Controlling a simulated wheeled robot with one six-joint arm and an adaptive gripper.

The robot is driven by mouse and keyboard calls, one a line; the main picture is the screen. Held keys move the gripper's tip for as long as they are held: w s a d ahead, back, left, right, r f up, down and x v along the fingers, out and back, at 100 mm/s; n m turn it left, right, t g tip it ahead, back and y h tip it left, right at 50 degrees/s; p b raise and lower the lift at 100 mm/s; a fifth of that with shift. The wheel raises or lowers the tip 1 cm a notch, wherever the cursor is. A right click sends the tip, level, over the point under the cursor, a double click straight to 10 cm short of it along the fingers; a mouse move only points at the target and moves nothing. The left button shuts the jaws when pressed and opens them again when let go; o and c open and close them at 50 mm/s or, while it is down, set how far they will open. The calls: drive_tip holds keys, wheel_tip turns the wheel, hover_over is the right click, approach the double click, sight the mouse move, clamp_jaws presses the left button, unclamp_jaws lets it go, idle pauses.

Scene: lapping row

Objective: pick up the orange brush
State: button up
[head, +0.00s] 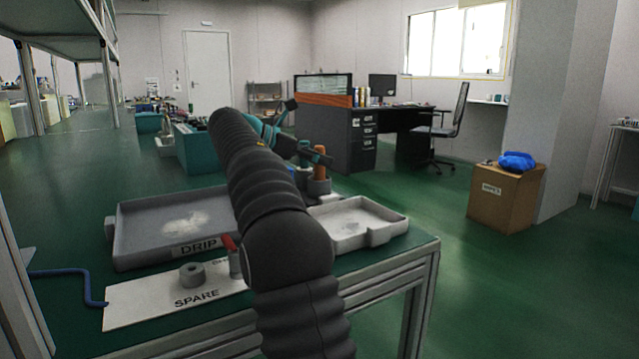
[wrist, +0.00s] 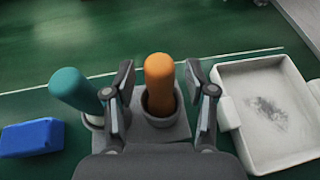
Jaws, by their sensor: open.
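The orange brush (wrist: 160,84) stands upright in a round grey holder (wrist: 175,118) in the wrist view. In the head view its orange handle (head: 320,163) shows just right of my arm, at the back of the table. My gripper (wrist: 158,74) is open, with one finger on each side of the orange handle and a gap showing on both sides. The lower end of the brush is hidden inside the holder.
A teal-handled brush (wrist: 76,90) leans in a holder just left. A blue block (wrist: 32,137) lies further left. A pale tray (wrist: 230,125) is close on the right. In the head view a DRIP tray (head: 150,222) and a SPARE card (head: 150,305) lie left of my arm.

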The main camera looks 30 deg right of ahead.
drive_tip(key=shift+d, duration=0.1)
clamp_jaws()
